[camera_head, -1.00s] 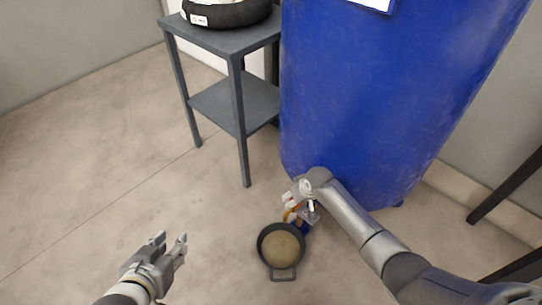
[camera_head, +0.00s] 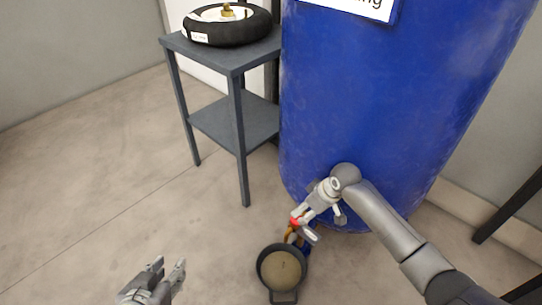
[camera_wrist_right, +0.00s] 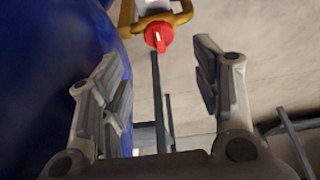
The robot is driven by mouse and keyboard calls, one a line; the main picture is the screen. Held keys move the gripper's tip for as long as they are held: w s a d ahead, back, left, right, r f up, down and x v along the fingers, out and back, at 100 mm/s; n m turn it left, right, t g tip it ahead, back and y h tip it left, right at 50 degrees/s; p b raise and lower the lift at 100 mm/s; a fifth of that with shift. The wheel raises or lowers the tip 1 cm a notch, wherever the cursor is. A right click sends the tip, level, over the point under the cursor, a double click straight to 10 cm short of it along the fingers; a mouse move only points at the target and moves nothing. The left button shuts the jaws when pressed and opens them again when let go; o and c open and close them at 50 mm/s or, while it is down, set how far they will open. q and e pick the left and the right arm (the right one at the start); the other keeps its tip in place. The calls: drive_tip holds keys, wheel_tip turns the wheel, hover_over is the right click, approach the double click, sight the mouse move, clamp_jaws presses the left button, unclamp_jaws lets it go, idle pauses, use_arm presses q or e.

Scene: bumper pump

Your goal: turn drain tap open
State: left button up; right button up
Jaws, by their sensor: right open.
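The drain tap has a red handle (camera_wrist_right: 159,37) on a bent brass-coloured pipe (camera_wrist_right: 172,20), low beside the blue drum. In the head view the red handle (camera_head: 296,222) is small and partly covered by my right gripper (camera_head: 306,224). My right gripper (camera_wrist_right: 160,62) is open and empty. In its wrist view the handle lies beyond the fingertips, between them across the picture; I see no contact. The handle's turn angle is hard to tell. My left gripper (camera_head: 169,268) is open and empty at the bottom left, well away from the tap.
A dark pan (camera_head: 282,293) with brownish contents stands on the floor below the tap. The blue drum (camera_head: 375,100) rises behind my right gripper. A grey two-shelf stand (camera_head: 238,130) holds a black-rimmed wheel (camera_head: 228,30). The floor at the left is clear.

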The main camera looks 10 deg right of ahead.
drive_tip(key=w+a+r+t+y+b, duration=0.2)
drive_tip(key=a+r+t+y, duration=0.1)
drive_tip(key=a+r+t, duration=0.5)
use_arm(q)
drive_tip(key=shift+s+d+f+b, duration=0.15)
drive_tip(key=shift+f+b, duration=0.35)
drive_tip(key=shift+f, duration=0.3)
drive_tip(key=shift+w+d+f+b, duration=0.15)
drive_tip(key=shift+f+b, duration=0.35)
drive_tip(key=shift+f, duration=0.3)
use_arm(e)
drive_tip(key=s+a+r+t+y, duration=0.1)
drive_tip(key=r+t, duration=0.1)
drive_tip(key=r, duration=0.3)
drive_tip(key=s+a+r+m+t+y, duration=0.1)
drive_tip(key=s+r+t, duration=0.1)
drive_tip(key=r, duration=0.3)
drive_tip(key=s+a+r+t+y, duration=0.1)
drive_tip(key=r+t, duration=0.2)
drive_tip(key=r, duration=0.2)
drive_tip(key=shift+s+a+r+y, duration=0.3)
drive_tip(key=shift+r, duration=0.1)
use_arm(q)
drive_tip(key=shift+s, duration=0.1)
